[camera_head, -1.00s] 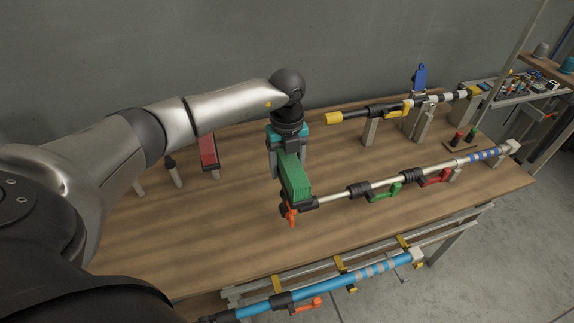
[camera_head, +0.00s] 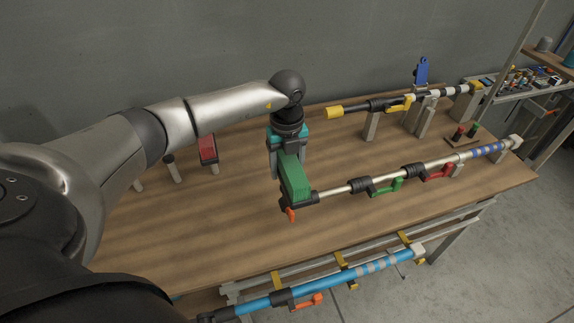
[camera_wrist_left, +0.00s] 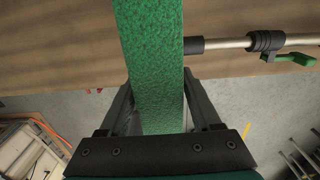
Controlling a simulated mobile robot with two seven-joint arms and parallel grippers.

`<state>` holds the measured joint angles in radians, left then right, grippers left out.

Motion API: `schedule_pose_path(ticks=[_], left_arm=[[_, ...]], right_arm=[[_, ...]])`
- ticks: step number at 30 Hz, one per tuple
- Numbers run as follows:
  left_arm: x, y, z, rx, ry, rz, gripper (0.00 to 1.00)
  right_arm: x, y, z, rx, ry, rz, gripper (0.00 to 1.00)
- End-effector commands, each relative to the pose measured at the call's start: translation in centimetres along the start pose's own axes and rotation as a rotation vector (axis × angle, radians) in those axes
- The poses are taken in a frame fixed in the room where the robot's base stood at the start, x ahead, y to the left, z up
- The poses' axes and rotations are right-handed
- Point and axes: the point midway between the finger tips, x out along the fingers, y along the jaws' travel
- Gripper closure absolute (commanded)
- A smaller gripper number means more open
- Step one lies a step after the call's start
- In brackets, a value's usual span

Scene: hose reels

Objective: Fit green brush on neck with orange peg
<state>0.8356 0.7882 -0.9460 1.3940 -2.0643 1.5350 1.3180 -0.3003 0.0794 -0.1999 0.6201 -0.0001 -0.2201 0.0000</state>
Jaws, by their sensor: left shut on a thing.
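My left gripper (camera_head: 287,158) is shut on the green brush (camera_head: 293,182), a long block hanging down from its jaws. The brush's lower end is at the black neck (camera_head: 306,199) on the near left end of a silver pole (camera_head: 335,190). The orange peg (camera_head: 291,214) shows just below the brush, partly hidden by it. In the left wrist view the brush (camera_wrist_left: 150,60) fills the space between the fingers (camera_wrist_left: 157,95), and the neck (camera_wrist_left: 193,45) meets its right side. Whether the brush is seated cannot be told. The right gripper is not in view.
The pole carries green (camera_head: 385,187) and red (camera_head: 437,174) handles. Behind it stands a pole with a yellow tip (camera_head: 334,112). A blue pole (camera_head: 345,287) hangs along the table's front edge. A red block (camera_head: 208,148) is at the left. The wooden table's near left is clear.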

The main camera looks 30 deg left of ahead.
Motion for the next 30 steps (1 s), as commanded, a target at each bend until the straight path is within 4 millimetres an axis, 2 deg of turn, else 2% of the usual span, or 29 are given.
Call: schedule_pose_path(ticks=[23,24,30], left_arm=[[2.0,0.0,0.0,0.001,0.0,-0.001,1.0],[2.0,0.0,0.0,0.001,0.0,-0.001,0.34],[1.9,0.0,0.0,0.0,0.0,-0.001,0.12]], right_arm=[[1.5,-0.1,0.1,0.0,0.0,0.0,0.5],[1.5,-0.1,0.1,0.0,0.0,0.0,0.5],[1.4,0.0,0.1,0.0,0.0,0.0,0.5]])
